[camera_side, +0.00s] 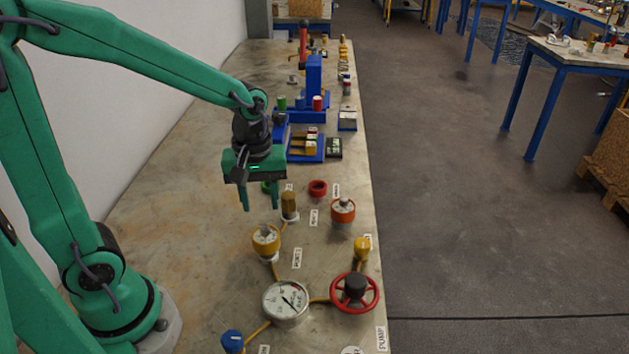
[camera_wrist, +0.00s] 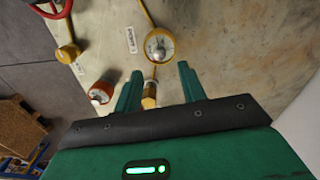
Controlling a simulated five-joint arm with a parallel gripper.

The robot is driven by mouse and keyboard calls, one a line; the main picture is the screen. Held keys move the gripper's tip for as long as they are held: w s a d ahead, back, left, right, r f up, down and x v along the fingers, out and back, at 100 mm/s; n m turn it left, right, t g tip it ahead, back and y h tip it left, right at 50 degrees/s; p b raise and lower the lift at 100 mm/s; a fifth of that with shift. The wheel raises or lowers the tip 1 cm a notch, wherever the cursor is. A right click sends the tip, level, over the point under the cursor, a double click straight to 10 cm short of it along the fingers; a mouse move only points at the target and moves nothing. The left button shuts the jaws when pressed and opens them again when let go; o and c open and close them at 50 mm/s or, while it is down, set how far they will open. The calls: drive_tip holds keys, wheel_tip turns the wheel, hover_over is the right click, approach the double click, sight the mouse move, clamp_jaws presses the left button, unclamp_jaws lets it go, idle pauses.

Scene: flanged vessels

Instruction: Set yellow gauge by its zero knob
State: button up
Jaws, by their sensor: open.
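The yellow gauge (camera_side: 266,242) stands upright on the bench, a short yellow drum with a pale dial and a knob on top. In the wrist view the yellow gauge (camera_wrist: 165,38) lies beyond the fingertips, its round silver zero knob (camera_wrist: 158,55) near the line between them. My gripper (camera_side: 260,208) is open and empty, pointing down, above and a little behind the gauge in the side view. The gripper also shows in the wrist view (camera_wrist: 160,71), both fingers apart. The dial reading is too small to tell.
A brass cylinder (camera_side: 289,203) stands close to the fingers. An orange gauge (camera_side: 343,213), a red handwheel (camera_side: 354,293), a large white dial (camera_side: 286,303) and a blue knob (camera_side: 232,341) stand around. Red ring (camera_side: 317,188) lies behind. Bench left of the gauge is clear.

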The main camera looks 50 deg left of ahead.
sight(264, 227)
drive_tip(key=shift+f, duration=3.4)
clamp_jaws()
